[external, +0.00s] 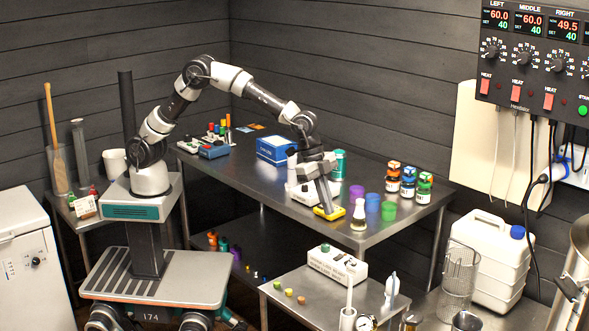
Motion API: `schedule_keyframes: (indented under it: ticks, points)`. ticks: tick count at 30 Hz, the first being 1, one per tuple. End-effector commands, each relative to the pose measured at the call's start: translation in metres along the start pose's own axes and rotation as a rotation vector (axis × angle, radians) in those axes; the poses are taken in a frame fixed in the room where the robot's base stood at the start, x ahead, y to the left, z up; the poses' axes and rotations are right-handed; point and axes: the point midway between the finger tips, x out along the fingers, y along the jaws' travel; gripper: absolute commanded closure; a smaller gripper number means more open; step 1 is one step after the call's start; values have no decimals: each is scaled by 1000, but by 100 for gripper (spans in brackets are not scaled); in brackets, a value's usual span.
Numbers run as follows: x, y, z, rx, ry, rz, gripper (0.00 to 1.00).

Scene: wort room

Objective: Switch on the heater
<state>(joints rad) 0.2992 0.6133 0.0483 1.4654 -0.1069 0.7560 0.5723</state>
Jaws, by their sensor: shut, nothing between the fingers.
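A black control panel (533,55) hangs at the upper right, with displays headed LEFT, MIDDLE and RIGHT, dials, and red switches marked HEAT: a left one (485,86), a middle one (517,90) and a right one (548,100). The displays are lit and read 60.0, 60.0 and 49.5 over 40. I cannot tell the switch positions. My gripper (328,212) points down over the front of the steel table (270,180), far left of the panel. It is shut and empty; a yellow piece shows at its tip. A white device partly hidden by my gripper stands behind it.
Purple, blue and green cups (372,203), a small white flask (358,215) and several labelled jars (408,182) stand right of my gripper. A low table (300,310) holds a white box with a knob (338,264). A white canister (490,260) stands below the panel.

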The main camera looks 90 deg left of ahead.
Motion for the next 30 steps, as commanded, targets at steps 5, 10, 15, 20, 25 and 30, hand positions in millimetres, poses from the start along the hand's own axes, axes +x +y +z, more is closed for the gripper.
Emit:
schedule_keyframes:
  ticks: [5,10,15,20,25,30]
  points:
    - [1,0,0,-1,0,1,100]
    - [9,0,1,-1,-1,2,100]
    - [36,1,1,-2,-3,3,100]
    - [72,1,1,0,-4,3,100]
    - [106,1,1,0,-3,3,100]
    - [128,-5,8,-2,-1,2,100]
